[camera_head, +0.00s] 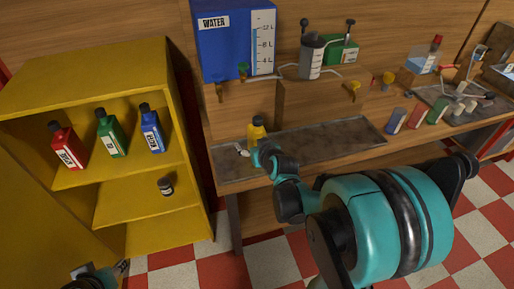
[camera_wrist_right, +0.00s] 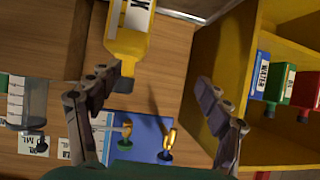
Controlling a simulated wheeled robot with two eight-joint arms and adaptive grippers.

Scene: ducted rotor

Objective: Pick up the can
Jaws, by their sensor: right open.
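The can looks to be the yellow container (camera_head: 256,131) with a dark cap, standing on the workbench's metal tray in the head view. In the right wrist view the yellow container (camera_wrist_right: 127,38) is at the top left, its black cap beside the left finger; I cannot tell whether they touch. My right gripper (camera_wrist_right: 158,90) is open, with nothing held between its fingers. In the head view my right arm reaches to the bench just in front of the container, and its fingers are hard to make out. Part of my left arm shows at the bottom left; its jaws are unclear.
A yellow cabinet (camera_head: 110,55) at left holds red, green and blue bottles and a small dark jar (camera_head: 166,186). A blue water tank (camera_head: 232,40) stands behind the container. The metal tray's (camera_head: 330,138) middle is clear.

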